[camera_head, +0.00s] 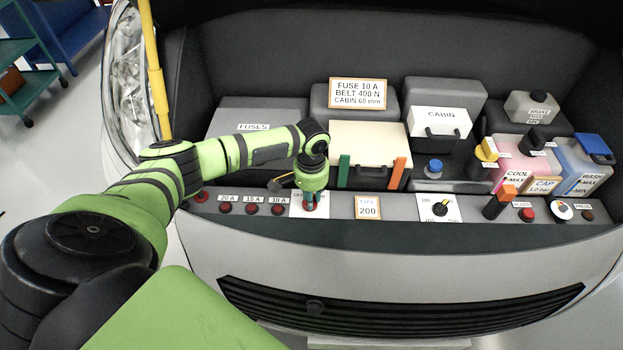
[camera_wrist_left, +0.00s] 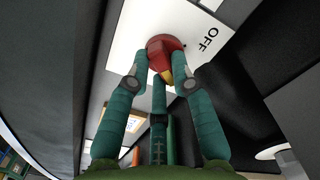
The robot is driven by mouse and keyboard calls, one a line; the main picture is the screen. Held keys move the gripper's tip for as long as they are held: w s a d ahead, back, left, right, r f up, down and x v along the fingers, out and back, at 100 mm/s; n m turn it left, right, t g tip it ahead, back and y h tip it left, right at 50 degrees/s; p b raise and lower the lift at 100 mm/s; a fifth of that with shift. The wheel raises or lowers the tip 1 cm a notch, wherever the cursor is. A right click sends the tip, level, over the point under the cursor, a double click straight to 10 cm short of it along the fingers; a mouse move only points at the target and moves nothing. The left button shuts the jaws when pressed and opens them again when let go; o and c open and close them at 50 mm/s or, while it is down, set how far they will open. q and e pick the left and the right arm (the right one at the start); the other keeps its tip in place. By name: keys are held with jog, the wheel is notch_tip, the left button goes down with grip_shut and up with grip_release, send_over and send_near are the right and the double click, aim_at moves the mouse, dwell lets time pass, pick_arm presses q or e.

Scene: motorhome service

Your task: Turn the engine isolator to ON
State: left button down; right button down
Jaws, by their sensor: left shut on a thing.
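The engine isolator is a red knob with a yellow mark (camera_wrist_left: 164,54) on a white plate (camera_head: 297,209) at the front ledge of the engine bay. The word OFF shows on the plate in the left wrist view, beside the knob; any ON label is hidden or not legible. My left gripper (camera_head: 311,205) points down at the plate, its teal fingers shut around the red knob. The fingers also show in the left wrist view (camera_wrist_left: 162,80), touching the knob's sides. My right gripper is in neither view.
Red fuse buttons (camera_head: 251,209) sit left of the plate. A "TYPE 200" card (camera_head: 368,208) and a dial plate (camera_head: 439,208) lie to its right. A cream box (camera_head: 367,144) with green and orange clips stands behind. A yellow prop rod (camera_head: 155,75) rises at left.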

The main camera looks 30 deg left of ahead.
pick_arm(q)
jog(key=shift+m, duration=0.9)
jog(key=shift+p, duration=0.3)
jog(key=c, duration=1.1)
grip_release()
jog(key=shift+o, duration=0.2)
jog(key=shift+s, duration=0.1)
jog(key=shift+r, duration=0.1)
notch_tip(320, 180, up, 12)
